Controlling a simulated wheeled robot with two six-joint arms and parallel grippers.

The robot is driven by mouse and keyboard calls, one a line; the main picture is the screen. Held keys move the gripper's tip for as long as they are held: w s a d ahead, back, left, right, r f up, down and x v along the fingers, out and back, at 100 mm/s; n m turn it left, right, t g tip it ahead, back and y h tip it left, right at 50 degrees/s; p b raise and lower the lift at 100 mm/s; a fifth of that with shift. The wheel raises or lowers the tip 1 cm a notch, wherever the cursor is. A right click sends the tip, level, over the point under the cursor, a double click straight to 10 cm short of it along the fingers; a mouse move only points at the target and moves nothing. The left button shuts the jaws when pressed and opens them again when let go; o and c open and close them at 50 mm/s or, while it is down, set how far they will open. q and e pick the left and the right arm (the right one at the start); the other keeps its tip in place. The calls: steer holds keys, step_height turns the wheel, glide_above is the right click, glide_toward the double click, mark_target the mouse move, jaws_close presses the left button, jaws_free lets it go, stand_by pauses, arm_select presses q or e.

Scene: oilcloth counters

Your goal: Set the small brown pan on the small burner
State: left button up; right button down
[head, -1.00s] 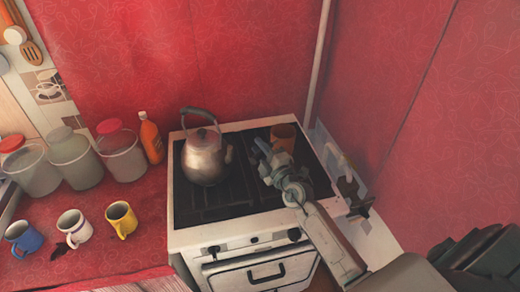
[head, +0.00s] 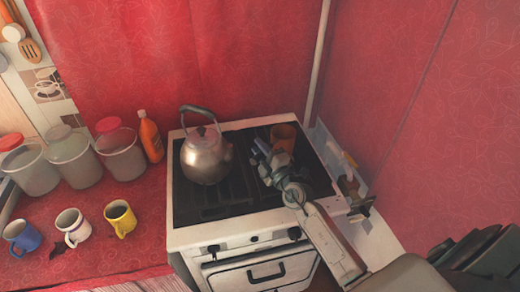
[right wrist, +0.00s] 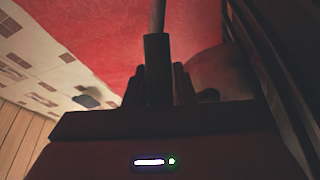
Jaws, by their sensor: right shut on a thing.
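The small brown pan (head: 283,136) is at the back right of the stove top (head: 208,213), partly hidden behind my right gripper (head: 263,153). That gripper is shut on the pan's handle. In the right wrist view a dark upright handle (right wrist: 158,60) stands between the fingers. I cannot tell whether the pan touches the stove or is held just above it. The small burner cannot be made out clearly; the arm and the pan cover much of the right side. My left gripper is not in view.
A metal kettle (head: 205,158) stands left of my gripper, close by. A red wall (head: 400,95) rises behind and to the right. An orange bottle (head: 151,138), lidded jars (head: 72,160) and mugs (head: 120,217) stand on the left counter. The stove's front left is clear.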

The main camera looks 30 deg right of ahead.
steer(key=c, duration=1.1)
jaws_free()
steer(key=shift+s+f, duration=0.15)
steer(key=shift+s, duration=0.1)
steer(key=s+d+f+m+g+h, duration=0.1)
steer(key=s+d+m+g+h, duration=0.25)
steer(key=s+m+h, duration=0.4)
steer(key=s+d+f+m+g+h, duration=0.15)
steer(key=s+d+m+h, duration=0.3)
steer(key=s+m, duration=0.6)
steer(key=s+a+f+n+g+y, duration=0.1)
steer(key=s+a+f+g+y, duration=0.45)
steer(key=s, duration=0.35)
steer(key=s+a+f+n+g+y, duration=0.2)
steer(key=s+a+f+g+y, duration=0.3)
steer(key=s, duration=0.4)
step_height(320, 180, down, 29)
steer(key=d+g+h+b, duration=0.2)
steer(key=shift+m+g+y, duration=0.35)
steer(key=shift+m, duration=0.15)
steer(key=s+f, duration=0.6)
steer(key=f, duration=0.1)
steer(key=s+f, duration=0.6)
steer(key=s+d+f, duration=0.1)
steer(key=s+f, duration=0.5)
steer(key=f, duration=0.1)
steer(key=shift+f, duration=0.35)
